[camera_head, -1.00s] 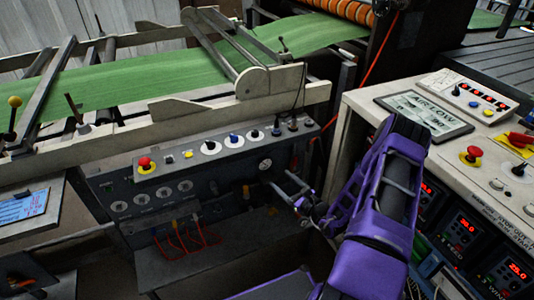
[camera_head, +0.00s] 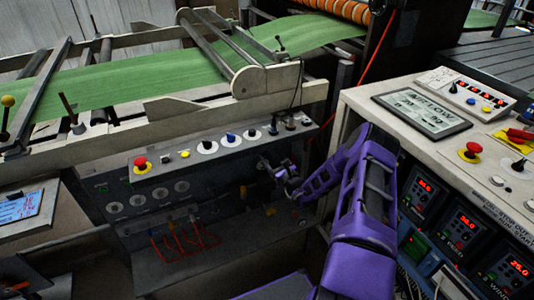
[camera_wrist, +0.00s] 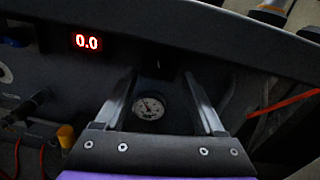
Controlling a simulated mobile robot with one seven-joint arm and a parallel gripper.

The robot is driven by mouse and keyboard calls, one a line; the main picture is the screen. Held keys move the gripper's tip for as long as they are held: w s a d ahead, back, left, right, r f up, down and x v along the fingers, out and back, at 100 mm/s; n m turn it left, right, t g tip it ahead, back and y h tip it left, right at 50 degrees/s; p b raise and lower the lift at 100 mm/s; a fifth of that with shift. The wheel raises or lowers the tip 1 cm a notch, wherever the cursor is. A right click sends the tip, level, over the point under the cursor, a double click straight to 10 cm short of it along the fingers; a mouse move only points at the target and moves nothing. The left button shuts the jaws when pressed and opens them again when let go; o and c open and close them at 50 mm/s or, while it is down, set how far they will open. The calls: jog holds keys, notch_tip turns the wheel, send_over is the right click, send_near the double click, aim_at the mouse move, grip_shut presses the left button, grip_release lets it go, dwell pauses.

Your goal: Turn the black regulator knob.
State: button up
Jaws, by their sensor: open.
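My gripper (camera_head: 268,166) is open, its fingers pointing at the dark front of the control panel (camera_head: 128,188) below the green web. In the wrist view my gripper (camera_wrist: 160,78) has its two fingers apart, with a round white-faced gauge (camera_wrist: 149,107) showing between them. A dark area with a small pale mark lies just above the gauge; I cannot make out whether it is the black regulator knob. Contact with the panel cannot be judged. In the head view my gripper and wrist hide the gauge area.
A red emergency button (camera_head: 140,164) and several knobs line the panel's top. A yellow fitting (camera_wrist: 66,135) and a red display (camera_wrist: 87,42) are near the fingers. The pale console (camera_head: 357,97) stands close to my arm on the right. An orange-red cable hangs behind.

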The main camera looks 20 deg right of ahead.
jog(key=shift+w+a, duration=0.15)
jog(key=shift+w, duration=1.5)
grip_shut()
